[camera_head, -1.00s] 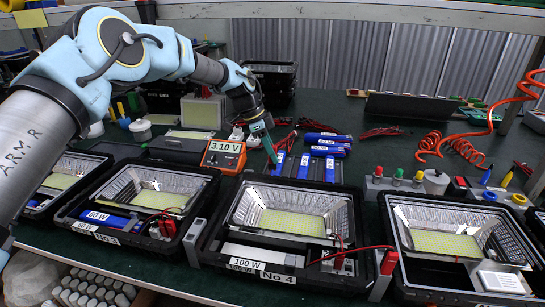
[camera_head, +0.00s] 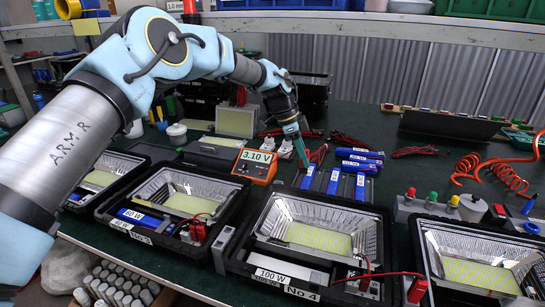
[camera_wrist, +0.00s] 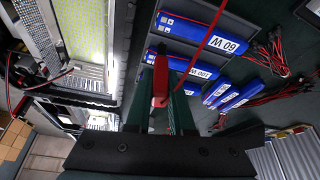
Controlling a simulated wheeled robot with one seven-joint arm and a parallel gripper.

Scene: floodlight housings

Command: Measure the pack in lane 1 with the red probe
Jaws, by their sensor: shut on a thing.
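My gripper (camera_head: 302,160) reaches down over the left end of a row of blue packs in the head view. In the wrist view my gripper (camera_wrist: 162,108) is shut on the red probe (camera_wrist: 160,78), and a red lead runs up from it. The row holds a left pack (camera_head: 307,178), a middle pack (camera_head: 333,182) and a right pack (camera_head: 360,187). The wrist view shows a pack marked 60 W (camera_wrist: 197,32) and one marked 100 W (camera_wrist: 178,62). Lane numbers are not readable. The probe's tip and any contact are unclear. The orange meter (camera_head: 255,166) reads 3.10 V.
Floodlight housings stand in front: No 3 (camera_head: 118,226) at left, No 4 (camera_head: 238,262) in the middle, another (camera_head: 432,290) at right. Loose blue packs (camera_head: 360,156) lie behind the row. A coiled orange hose (camera_head: 500,172) lies at right. Bare green bench shows at the back right.

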